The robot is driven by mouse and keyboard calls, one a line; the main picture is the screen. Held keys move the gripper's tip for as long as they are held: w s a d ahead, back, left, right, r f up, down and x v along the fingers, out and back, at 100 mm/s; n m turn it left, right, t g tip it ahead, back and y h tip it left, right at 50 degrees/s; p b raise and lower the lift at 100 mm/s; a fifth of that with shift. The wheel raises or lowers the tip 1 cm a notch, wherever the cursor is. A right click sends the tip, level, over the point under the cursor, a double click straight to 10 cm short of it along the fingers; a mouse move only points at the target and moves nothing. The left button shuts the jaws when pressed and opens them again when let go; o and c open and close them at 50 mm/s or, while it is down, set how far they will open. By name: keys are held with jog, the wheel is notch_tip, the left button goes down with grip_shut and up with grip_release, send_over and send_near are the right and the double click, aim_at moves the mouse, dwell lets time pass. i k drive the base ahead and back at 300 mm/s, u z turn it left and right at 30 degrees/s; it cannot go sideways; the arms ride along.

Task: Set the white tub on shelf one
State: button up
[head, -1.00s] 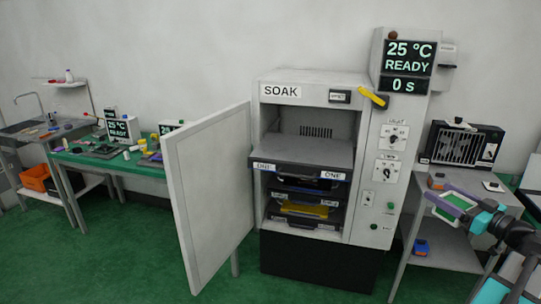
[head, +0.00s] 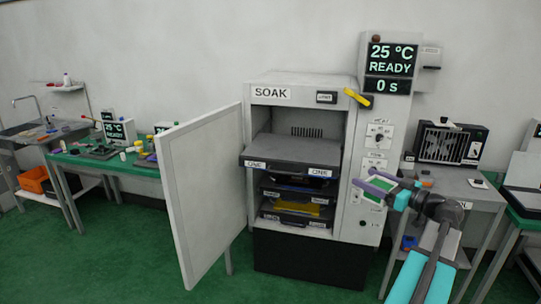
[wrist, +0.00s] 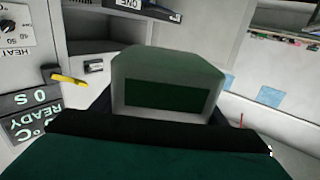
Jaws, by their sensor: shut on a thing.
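The white tub (head: 379,190) is between the fingers of my gripper (head: 374,186), in front of the right side of the SOAK oven in the head view. The tub shows pale with a dark green panel in the wrist view (wrist: 165,63). My gripper is shut on it and holds it in the air, apart from the shelves. Shelf one (head: 295,150) is the top shelf, slid partly out of the oven, with ONE labels on its front edge. Its top is bare. An edge of shelf one with its label shows in the wrist view (wrist: 150,8).
The oven door (head: 208,190) stands wide open to the left. Lower shelves (head: 290,213) sit inside under shelf one. A yellow handle (head: 358,98) sticks out at the oven's upper right. A side table with a fan unit (head: 450,144) stands to the right.

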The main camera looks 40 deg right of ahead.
aim_at(322, 158)
jog(key=z, duration=0.35)
jog(key=i, duration=1.15)
